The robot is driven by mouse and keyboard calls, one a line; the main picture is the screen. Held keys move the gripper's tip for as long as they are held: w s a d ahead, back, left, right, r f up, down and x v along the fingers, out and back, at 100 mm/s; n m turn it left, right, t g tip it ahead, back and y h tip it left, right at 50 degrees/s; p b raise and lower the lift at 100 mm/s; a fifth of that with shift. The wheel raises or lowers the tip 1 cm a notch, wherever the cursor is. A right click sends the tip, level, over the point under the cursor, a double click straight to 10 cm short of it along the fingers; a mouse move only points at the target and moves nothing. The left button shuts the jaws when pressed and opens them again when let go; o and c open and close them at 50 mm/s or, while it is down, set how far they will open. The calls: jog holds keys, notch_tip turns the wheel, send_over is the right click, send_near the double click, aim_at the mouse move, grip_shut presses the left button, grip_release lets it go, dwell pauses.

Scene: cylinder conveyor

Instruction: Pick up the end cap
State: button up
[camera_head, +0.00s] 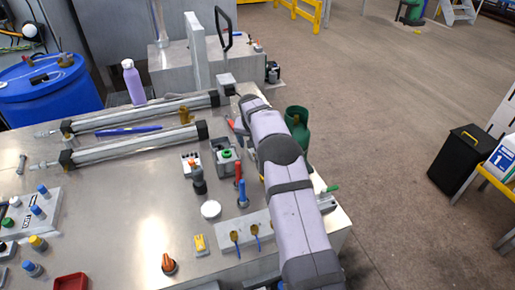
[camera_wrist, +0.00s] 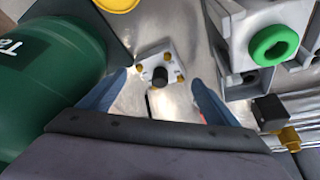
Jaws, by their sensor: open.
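A small light square plate (camera_wrist: 172,61) with brass bolts and a black stub in its middle lies on the metal table; it appears to be the end cap. My gripper (camera_wrist: 160,78) is open and empty in the wrist view. Its two blue-grey fingers stand on either side of the plate, with clear gaps visible. I cannot tell the height of the fingertips above it. In the head view my arm reaches over the right side of the table, and my gripper and the plate are largely hidden.
A green canister (camera_wrist: 42,82) stands close to the left finger. A grey fixture with a green ring (camera_wrist: 274,45) stands close on the right. Two cylinders (camera_head: 140,145) lie across the table in the head view.

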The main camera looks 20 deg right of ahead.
jog(key=shift+w+d+f, duration=0.1)
jog(key=shift+w+f, duration=0.1)
jog(key=shift+f, duration=0.3)
jog(key=c, duration=1.5)
jog(key=shift+c, duration=0.2)
jog(key=shift+r, duration=0.1)
jog(key=shift+r, duration=0.15)
jog(key=shift+c, duration=0.7)
notch_tip(320, 180, up, 10)
jog(key=shift+f+b, duration=0.2)
jog(key=shift+b, duration=1.05)
jog(key=s+a+r+n+b, duration=0.1)
jog(key=a, duration=0.5)
jog(key=a+r+n+y+b, duration=0.1)
jog(key=a+r+n, duration=0.1)
jog(key=a, duration=0.4)
jog(key=shift+s+a+r+t+b, duration=0.25)
jog(key=shift+s+a+t+b, duration=0.05)
jog(key=shift+s+a+b, duration=0.05)
